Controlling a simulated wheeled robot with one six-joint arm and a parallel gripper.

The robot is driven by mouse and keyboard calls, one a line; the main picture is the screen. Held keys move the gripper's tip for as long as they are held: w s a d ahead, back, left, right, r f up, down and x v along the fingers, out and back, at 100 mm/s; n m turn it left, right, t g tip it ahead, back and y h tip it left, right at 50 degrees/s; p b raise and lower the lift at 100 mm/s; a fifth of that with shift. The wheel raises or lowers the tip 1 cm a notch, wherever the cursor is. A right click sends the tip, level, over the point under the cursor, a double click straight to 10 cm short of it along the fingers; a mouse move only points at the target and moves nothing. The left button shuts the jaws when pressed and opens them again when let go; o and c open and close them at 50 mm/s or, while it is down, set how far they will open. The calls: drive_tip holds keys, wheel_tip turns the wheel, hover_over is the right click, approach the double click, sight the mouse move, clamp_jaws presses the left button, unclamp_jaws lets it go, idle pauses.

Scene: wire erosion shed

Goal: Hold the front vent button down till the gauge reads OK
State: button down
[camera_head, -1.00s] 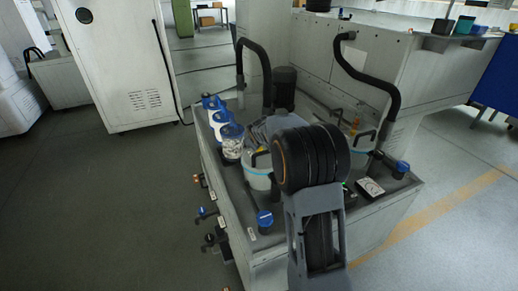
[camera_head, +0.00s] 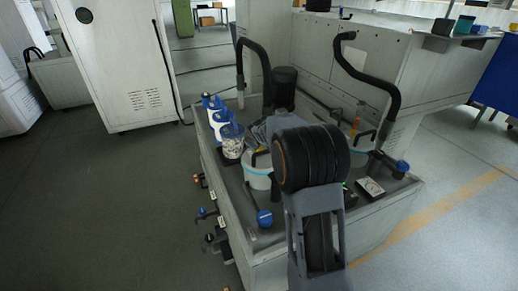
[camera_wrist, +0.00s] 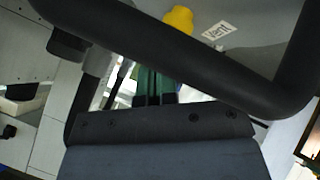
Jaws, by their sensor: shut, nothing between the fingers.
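A yellow vent button (camera_wrist: 177,19) stands on a grey lid beside a white label that seems to read VENT, in the wrist view. My gripper (camera_wrist: 156,72) is shut and empty, its green and dark fingers below the button in the picture. A black bar-like handle (camera_wrist: 190,50) crosses in front, hiding the stretch between fingers and button; I cannot tell whether they touch. In the head view my black wrist hides the gripper. A white pot (camera_head: 257,178) stands left of my wrist, another (camera_head: 362,157) behind it. A dial gauge (camera_head: 370,189) lies to the right; its reading is too small.
White and blue bottles (camera_head: 218,122) and a clear jar (camera_head: 232,142) stand at the bench's left edge. Black hoses (camera_head: 262,60) (camera_head: 378,88) arch over the back. The floor to the left is open.

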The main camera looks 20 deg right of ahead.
drive_tip(key=shift+f+b, duration=0.3)
drive_tip(key=shift+f, duration=0.1)
drive_tip(key=shift+s+d+f+b, duration=0.1)
drive_tip(key=shift+s+f+b, duration=0.1)
drive_tip(key=shift+f+b, duration=0.7)
idle(3.6)
drive_tip(key=shift+r+p, duration=0.15)
drive_tip(key=shift+p, duration=0.25)
idle(0.4)
drive_tip(key=shift+d+r+p, duration=0.1)
drive_tip(key=shift+r+p, duration=0.35)
drive_tip(key=shift+p, duration=0.05)
drive_tip(key=r+p, duration=0.3)
drive_tip(key=r, duration=0.1)
drive_tip(key=shift+s+d, duration=0.1)
drive_tip(key=shift+s, duration=0.15)
drive_tip(key=shift+r, duration=0.35)
drive_tip(key=shift+w+a, duration=0.1)
drive_tip(key=shift+a, duration=0.15)
